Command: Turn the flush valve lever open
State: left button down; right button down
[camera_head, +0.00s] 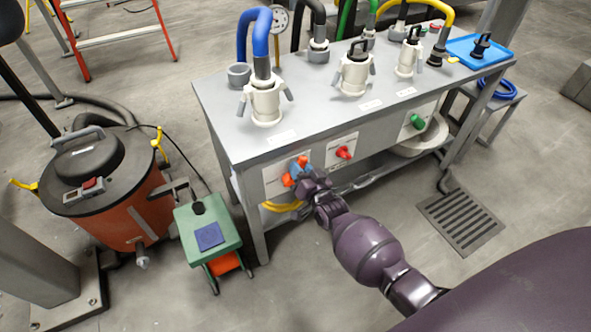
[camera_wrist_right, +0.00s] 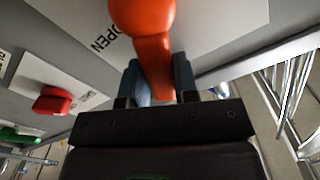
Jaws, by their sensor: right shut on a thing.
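An orange lever (camera_head: 288,180) is mounted on the left label plate of the bench's front panel. My right gripper (camera_head: 299,170) reaches it from the lower right and is shut on it. In the right wrist view the orange lever (camera_wrist_right: 152,48) runs from a rounded knob down between the blue-grey fingers of my right gripper (camera_wrist_right: 160,82). The fingers and lever hide part of the plate in the head view. My left gripper is not in view.
A red handle (camera_head: 343,153) and a green handle (camera_head: 416,122) sit further right on the same panel. The grey bench (camera_head: 225,105) carries white pump-like fittings (camera_head: 265,102) with coloured hoses. A green step stool (camera_head: 205,220) and an orange drum (camera_head: 125,210) stand left.

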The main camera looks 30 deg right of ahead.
jog(key=m, duration=0.1)
jog(key=d+f+m, duration=0.1)
jog(key=shift+d+m+b, duration=0.1)
jog(key=shift+m+b, duration=0.2)
jog(key=shift+m, duration=0.1)
jog(key=shift+d+f+m, duration=0.15)
jog(key=shift+d+m, duration=0.05)
jog(key=shift+m, duration=0.4)
jog(key=c, duration=0.9)
grip_release()
jog(key=shift+s, duration=0.1)
